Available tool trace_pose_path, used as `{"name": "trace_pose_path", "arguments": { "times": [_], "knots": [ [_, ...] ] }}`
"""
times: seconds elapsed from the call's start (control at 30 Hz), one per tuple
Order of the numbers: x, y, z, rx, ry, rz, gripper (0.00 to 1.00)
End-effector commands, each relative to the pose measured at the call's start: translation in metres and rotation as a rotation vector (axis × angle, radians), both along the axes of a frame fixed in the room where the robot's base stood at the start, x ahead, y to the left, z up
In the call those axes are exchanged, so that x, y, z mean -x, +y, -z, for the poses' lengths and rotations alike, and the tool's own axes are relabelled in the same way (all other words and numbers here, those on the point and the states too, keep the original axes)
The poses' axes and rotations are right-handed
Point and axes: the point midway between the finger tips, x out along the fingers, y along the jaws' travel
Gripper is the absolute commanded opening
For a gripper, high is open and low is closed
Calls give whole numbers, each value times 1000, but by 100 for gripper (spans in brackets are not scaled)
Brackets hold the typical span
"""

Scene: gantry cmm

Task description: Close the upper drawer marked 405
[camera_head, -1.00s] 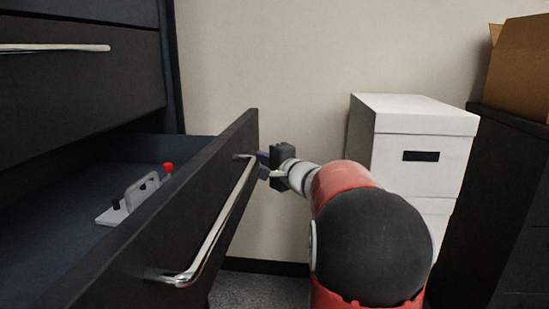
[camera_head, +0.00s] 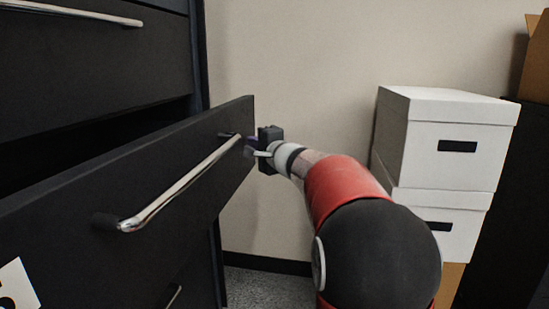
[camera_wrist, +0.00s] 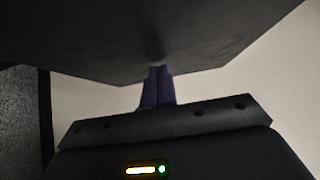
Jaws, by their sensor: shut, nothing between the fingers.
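The black drawer front (camera_head: 190,185) stands out from the cabinet in the head view, so the drawer is open. It has a long chrome handle (camera_head: 185,185). A white label (camera_head: 15,287) is cut off at the lower left, with only part of a digit readable. My gripper (camera_head: 252,146) is at the far right end of the front, just beyond the handle's far end. In the wrist view its purple fingers (camera_wrist: 158,87) are closed together and empty, with their tips at the dark drawer panel (camera_wrist: 150,45). Exact contact is hard to tell.
Another drawer front (camera_head: 95,65) with its own handle sits above, flush with the cabinet. Part of another handle (camera_head: 173,296) shows below. Stacked white boxes (camera_head: 445,145) stand at the right by a dark cabinet (camera_head: 525,210). A beige wall lies behind.

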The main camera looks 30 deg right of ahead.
Motion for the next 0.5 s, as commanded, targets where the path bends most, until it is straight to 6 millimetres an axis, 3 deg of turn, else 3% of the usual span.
{"name": "trace_pose_path", "arguments": {
  "times": [0.03, 0.5],
  "knots": [
    [-10, 16, 8, 3, -2, -12, 0],
    [-85, 112, 2, -1, 0, -8, 0]
  ]
}}
